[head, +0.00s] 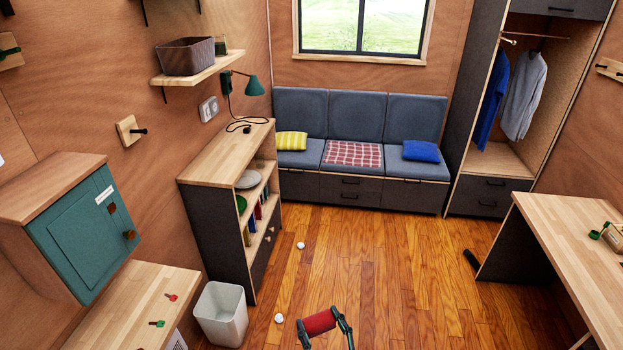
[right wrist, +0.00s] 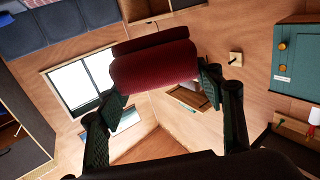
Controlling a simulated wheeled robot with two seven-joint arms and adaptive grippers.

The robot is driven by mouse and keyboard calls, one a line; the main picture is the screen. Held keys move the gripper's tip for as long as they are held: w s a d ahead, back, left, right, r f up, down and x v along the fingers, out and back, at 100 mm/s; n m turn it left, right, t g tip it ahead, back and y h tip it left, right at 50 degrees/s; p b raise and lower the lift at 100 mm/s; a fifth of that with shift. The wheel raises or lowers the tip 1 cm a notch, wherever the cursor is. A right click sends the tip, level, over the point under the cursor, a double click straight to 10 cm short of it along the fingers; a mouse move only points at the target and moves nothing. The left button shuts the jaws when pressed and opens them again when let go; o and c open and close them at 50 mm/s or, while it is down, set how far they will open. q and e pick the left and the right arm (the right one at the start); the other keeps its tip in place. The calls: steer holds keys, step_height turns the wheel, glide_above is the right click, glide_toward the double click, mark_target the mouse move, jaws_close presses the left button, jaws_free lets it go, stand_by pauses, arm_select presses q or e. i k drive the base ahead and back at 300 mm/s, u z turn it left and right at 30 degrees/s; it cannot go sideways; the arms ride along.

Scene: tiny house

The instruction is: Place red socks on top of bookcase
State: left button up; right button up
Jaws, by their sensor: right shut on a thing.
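The rolled red socks (head: 319,321) are at the bottom middle of the head view. My right gripper (head: 323,325) is shut on them, with one finger at each end of the roll. The right wrist view shows the same dark red roll (right wrist: 155,67) between the two fingers. The bookcase (head: 225,152) stands against the left wall, with a light wooden top and dark sides. The socks appear right of the bookcase and nearer to me, apart from it. My left gripper is not in view.
A black cord and green lamp (head: 253,86) are at the far end of the bookcase top; its near part is bare. A white bin (head: 221,313) stands by the bookcase. Small white items (head: 300,245) lie on the floor. A desk (head: 570,245) is at right.

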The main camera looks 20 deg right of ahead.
mark_target(227, 151)
steer(key=z, duration=1.25)
steer(key=i, duration=3.3)
steer(key=u, duration=2.7)
